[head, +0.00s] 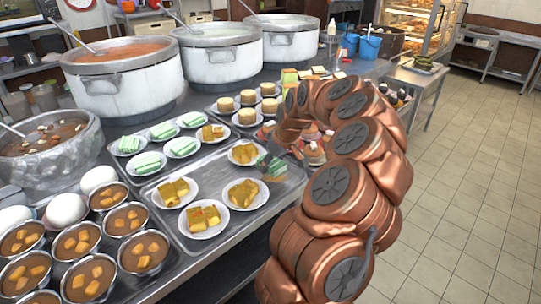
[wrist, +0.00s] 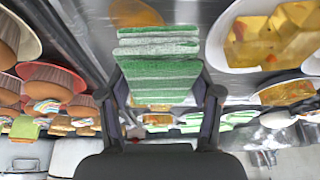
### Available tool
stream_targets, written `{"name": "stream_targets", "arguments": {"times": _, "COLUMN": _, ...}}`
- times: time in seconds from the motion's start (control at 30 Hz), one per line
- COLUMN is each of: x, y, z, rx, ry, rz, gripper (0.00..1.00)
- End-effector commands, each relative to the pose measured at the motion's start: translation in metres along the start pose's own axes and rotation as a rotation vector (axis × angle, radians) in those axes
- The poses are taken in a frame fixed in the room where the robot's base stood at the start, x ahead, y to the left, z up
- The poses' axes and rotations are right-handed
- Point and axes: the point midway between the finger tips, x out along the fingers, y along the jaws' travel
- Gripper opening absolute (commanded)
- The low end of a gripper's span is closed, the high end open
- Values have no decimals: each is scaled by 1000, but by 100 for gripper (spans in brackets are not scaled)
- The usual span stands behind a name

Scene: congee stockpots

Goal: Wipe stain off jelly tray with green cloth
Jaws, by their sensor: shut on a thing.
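My gripper (wrist: 160,96) is shut on the green cloth (wrist: 158,70), a striped green and white folded piece between the two dark fingers. In the head view the green cloth (head: 271,168) shows small beneath my gripper, over the right far part of the jelly tray (head: 285,192). The metal tray carries several white plates of yellow jelly (head: 242,193). In the wrist view an orange-brown stain (wrist: 134,12) shows at the top edge, just beyond the cloth's end, on the tray (wrist: 187,10). I cannot tell whether the cloth touches the tray. My arm hides part of the tray's right side.
A plate of yellow jelly (wrist: 270,35) is close on the right in the wrist view. Brown cupcakes (wrist: 50,80) are on the left. Stockpots (head: 124,80) line the back; bowls of brown dessert (head: 143,252) stand front left. Floor (head: 460,200) on the right is clear.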

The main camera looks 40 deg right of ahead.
Motion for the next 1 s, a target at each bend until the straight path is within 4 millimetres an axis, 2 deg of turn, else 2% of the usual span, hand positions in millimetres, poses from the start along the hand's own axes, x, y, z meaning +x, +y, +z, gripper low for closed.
{"name": "stream_targets", "arguments": {"times": 0.5, "x": 47, "y": 0, "z": 19, "rx": -1, "ry": -1, "rz": 0, "gripper": 36}}
{"name": "stream_targets", "arguments": {"times": 0.53, "x": 41, "y": 4, "z": 16, "rx": 0, "ry": 3, "rz": 2, "gripper": 37}}
{"name": "stream_targets", "arguments": {"times": 0.57, "x": 39, "y": 7, "z": 15, "rx": 0, "ry": 2, "rz": 2, "gripper": 32}}
{"name": "stream_targets", "arguments": {"times": 1.0, "x": 42, "y": 42, "z": 23, "rx": 11, "ry": 1, "rz": 5, "gripper": 31}}
